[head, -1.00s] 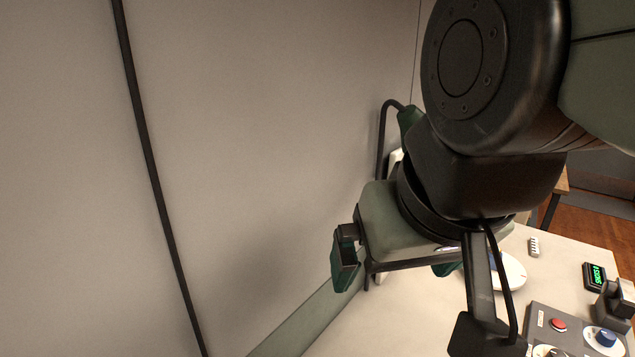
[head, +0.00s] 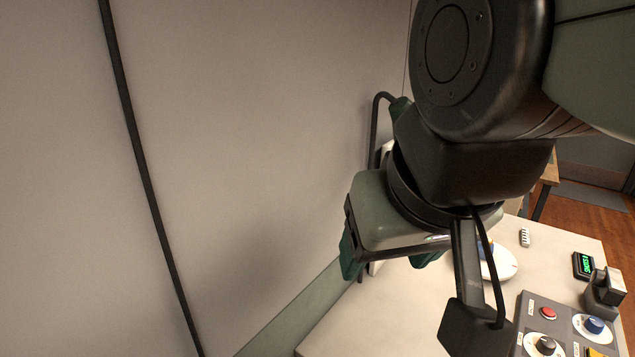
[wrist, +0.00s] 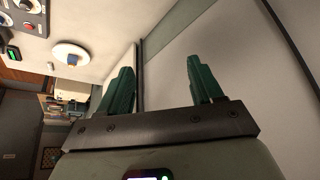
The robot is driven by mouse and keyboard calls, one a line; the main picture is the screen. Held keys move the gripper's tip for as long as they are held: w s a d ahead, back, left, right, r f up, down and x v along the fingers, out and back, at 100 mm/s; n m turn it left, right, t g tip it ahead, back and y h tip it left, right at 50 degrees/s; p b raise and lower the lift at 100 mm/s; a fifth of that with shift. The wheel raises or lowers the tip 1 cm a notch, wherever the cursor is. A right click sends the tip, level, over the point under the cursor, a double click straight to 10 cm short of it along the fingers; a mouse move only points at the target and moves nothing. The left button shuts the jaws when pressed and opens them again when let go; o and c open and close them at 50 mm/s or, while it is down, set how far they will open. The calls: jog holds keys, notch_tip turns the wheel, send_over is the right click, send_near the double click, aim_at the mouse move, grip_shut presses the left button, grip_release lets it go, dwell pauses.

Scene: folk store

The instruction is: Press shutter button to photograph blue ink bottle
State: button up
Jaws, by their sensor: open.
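My gripper (head: 388,266) is open and empty, its two green fingers pointing down beside the grey wall. Its fingers also show apart in the wrist view (wrist: 160,68). A control panel (head: 530,310) lies at the lower right of the head view, away from the fingers. It carries a red button (head: 549,313); its label is too small to read. A white round plate (head: 505,264) is partly hidden behind my arm. A small blue object (wrist: 74,60), possibly the ink bottle, stands on this plate in the wrist view.
The panel also has a black knob (head: 546,343), a blue knob (head: 594,325) and a yellow part (head: 597,352). A black device (head: 605,292) and a green-lit display (head: 584,265) stand behind it. The pale tabletop (head: 390,315) is clear at the front left.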

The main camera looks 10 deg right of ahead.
grip_shut()
dwell(1.3)
